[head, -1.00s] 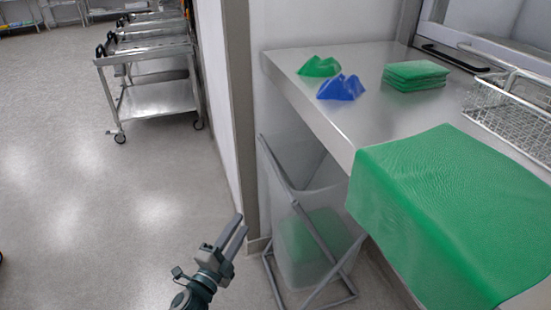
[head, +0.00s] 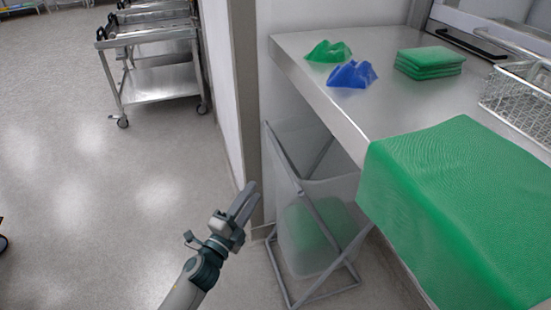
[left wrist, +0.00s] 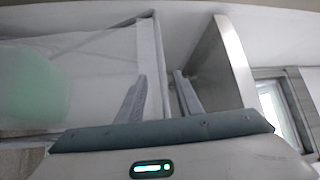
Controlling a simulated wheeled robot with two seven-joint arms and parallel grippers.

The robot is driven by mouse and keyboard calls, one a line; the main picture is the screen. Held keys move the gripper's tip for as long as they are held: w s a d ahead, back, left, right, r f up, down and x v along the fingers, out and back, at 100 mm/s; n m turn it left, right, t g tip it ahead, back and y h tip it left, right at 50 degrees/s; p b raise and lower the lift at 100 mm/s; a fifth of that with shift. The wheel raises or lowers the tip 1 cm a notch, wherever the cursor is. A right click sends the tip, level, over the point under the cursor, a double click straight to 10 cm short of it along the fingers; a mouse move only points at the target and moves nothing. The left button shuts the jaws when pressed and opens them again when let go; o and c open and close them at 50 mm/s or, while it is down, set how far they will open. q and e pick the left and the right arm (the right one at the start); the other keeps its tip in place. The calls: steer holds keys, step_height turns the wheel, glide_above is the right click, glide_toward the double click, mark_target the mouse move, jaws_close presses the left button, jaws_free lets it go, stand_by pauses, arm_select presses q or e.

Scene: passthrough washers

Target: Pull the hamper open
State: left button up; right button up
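The hamper (head: 318,205) stands on the floor under the counter. It has a crossed grey tube frame and a translucent bag with green cloth inside. It shows sideways in the left wrist view (left wrist: 105,75), with the green blur at the left edge. My left gripper (head: 250,187) is just left of the hamper's frame in the head view, with no clear contact. My right gripper is in neither view.
The steel counter (head: 375,120) above the hamper carries crumpled green and blue cloths, a folded green stack (head: 430,63), a wire basket (head: 518,95) and a green drape (head: 460,205) over its edge. A wall end (head: 243,90) stands behind my gripper.

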arm_select(q)
steer(key=x, duration=1.5)
steer(key=shift+w+d, duration=0.2)
steer(key=shift+w, duration=0.05)
steer(key=shift+c, duration=0.9)
steer(key=c, duration=0.5)
jaws_close()
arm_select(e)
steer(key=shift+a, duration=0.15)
